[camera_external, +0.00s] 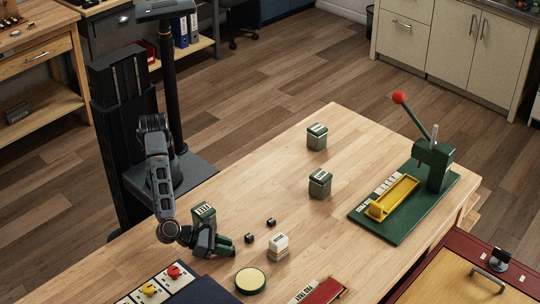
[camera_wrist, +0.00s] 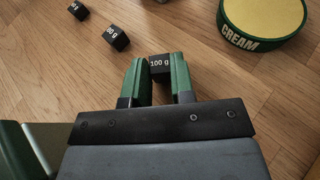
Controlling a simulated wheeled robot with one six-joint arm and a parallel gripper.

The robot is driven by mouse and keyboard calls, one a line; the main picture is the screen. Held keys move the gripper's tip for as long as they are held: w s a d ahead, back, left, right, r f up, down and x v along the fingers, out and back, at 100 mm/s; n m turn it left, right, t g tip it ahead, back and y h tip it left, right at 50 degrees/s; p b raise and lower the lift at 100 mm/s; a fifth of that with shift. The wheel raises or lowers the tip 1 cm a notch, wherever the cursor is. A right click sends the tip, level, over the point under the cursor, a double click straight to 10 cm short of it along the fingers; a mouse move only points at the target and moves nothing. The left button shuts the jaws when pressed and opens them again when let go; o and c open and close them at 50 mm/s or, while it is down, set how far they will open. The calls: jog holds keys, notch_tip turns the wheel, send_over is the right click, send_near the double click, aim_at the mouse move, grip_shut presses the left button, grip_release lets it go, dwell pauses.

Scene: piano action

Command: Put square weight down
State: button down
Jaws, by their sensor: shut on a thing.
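My gripper (camera_external: 228,244) is low over the near left part of the wooden table. In the wrist view its two green fingers (camera_wrist: 160,80) are shut on a black square weight marked 100 g (camera_wrist: 159,64). The weight sits between the fingertips with its label facing up; whether its underside touches the table cannot be told. In the external view the held weight is hidden by the fingers. Two smaller black square weights stand apart on the table beyond the gripper: a nearer one (camera_external: 249,238), also in the wrist view (camera_wrist: 116,37), and a farther one (camera_external: 270,222).
A green tin (camera_external: 203,214) stands behind the gripper. A green lever press (camera_external: 432,165) is at the far right. The table's middle is clear.

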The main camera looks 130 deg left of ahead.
jog(key=c, duration=1)
grip_release()
jog(key=shift+f, duration=0.1)
jog(key=shift+s+d+r, duration=0.15)
jog(key=shift+r, duration=0.1)
jog(key=p+v, duration=0.1)
jog(key=v, duration=1)
jog(key=shift+s+d, duration=0.25)
